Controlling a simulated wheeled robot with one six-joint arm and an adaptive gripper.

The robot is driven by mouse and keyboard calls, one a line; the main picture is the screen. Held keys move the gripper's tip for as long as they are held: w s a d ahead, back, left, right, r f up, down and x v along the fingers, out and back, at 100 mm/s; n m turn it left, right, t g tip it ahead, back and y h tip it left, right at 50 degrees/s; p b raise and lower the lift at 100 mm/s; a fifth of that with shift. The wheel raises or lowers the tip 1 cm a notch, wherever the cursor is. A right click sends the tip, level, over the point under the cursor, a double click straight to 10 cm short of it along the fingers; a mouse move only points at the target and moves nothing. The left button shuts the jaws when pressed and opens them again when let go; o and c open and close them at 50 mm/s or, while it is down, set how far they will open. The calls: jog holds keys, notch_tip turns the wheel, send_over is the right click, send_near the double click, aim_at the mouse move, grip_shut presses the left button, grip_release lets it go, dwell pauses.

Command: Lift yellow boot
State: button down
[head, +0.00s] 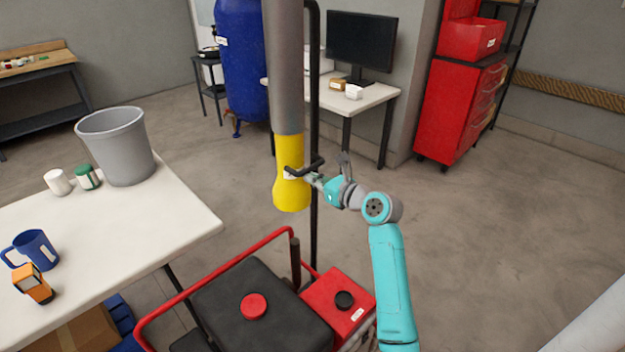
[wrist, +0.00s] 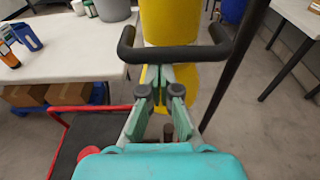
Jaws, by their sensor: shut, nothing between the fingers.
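The yellow boot (head: 291,200) is a sleeve around the lower end of a thick grey vertical pipe. It also shows in the wrist view (wrist: 170,22), above and below a black bar handle (wrist: 178,57) that crosses in front of it. The handle, seen in the head view (head: 304,168), has upturned ends. My gripper (head: 311,178) is at the right side of the boot, close by the handle. In the wrist view the fingertips (wrist: 160,74) are together just below the bar and overlap the boot. Nothing shows between them. I cannot tell whether they touch the bar.
A thin black post (wrist: 236,65) stands beside the boot. Below is a red-framed machine (head: 262,306) with a black top. A white table (head: 130,235) at the left bears a grey bucket (head: 117,145), mugs and an orange tool. Open floor lies to the right.

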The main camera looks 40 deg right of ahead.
jog(key=shift+r, duration=0.3)
notch_tip(320, 180, down, 4)
jog(key=s, duration=0.9)
jog(key=shift+d+r, duration=0.15)
jog(key=shift+r, duration=0.3)
jog(key=shift+f, duration=0.1)
